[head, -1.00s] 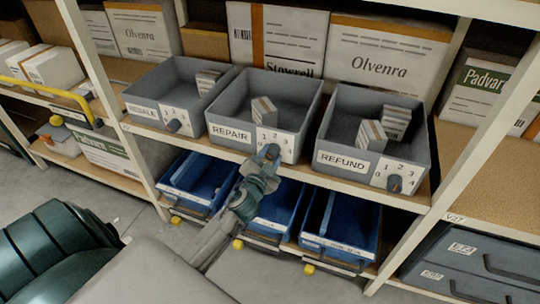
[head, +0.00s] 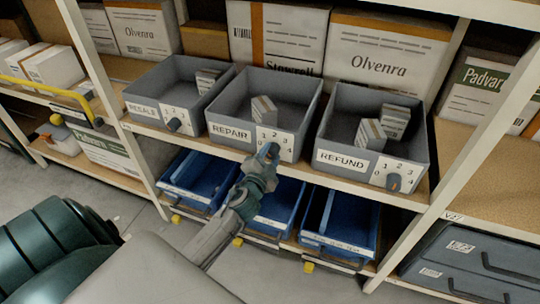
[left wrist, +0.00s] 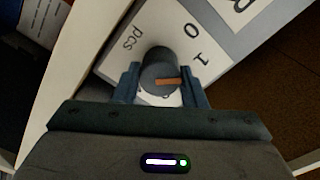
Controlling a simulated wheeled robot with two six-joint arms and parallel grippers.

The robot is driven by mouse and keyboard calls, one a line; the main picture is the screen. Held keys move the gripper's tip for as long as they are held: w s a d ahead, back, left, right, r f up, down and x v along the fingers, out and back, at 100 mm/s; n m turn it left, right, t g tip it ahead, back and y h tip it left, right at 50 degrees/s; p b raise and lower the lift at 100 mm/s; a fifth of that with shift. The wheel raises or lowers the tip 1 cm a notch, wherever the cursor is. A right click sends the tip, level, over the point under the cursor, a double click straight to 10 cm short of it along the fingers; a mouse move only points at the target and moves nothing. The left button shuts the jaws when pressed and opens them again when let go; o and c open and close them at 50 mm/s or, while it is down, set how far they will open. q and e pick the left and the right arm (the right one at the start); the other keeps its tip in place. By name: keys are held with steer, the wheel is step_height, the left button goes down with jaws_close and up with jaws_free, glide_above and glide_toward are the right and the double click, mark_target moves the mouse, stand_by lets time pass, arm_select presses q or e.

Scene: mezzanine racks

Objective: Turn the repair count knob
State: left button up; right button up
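The grey REPAIR bin (head: 219,112) stands in the middle of the shelf, with a white label and a 0–4 number plate on its front. My left gripper (head: 270,153) reaches up to that plate and covers most of its knob in the head view. In the left wrist view the repair count knob (left wrist: 158,66) is dark and round, with an orange pointer mark directed right. The fingers of my left gripper (left wrist: 160,88) lie close against both sides of it. The number nearest the pointer is hidden. My right gripper is not in view.
The RESALE bin (head: 150,91) is on the left and the REFUND bin (head: 322,138) on the right, each with its own knob. Blue bins (head: 340,226) sit on the shelf below. A white rack upright (head: 440,190) stands on the right.

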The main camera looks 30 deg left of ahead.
arm_select(q)
steer(key=o, duration=0.4)
steer(key=shift+s, duration=0.1)
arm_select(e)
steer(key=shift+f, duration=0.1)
arm_select(q)
steer(key=shift+s+d+f, duration=0.1)
steer(key=shift+s, duration=0.25)
steer(key=b+v, duration=0.1)
steer(key=v, duration=0.1)
steer(key=shift+s+d+f, duration=0.1)
steer(key=shift+s, duration=0.25)
steer(key=b, duration=0.2)
glide_toward(270, 156)
steer(key=shift+s, duration=0.55)
steer(key=shift+d, duration=0.25)
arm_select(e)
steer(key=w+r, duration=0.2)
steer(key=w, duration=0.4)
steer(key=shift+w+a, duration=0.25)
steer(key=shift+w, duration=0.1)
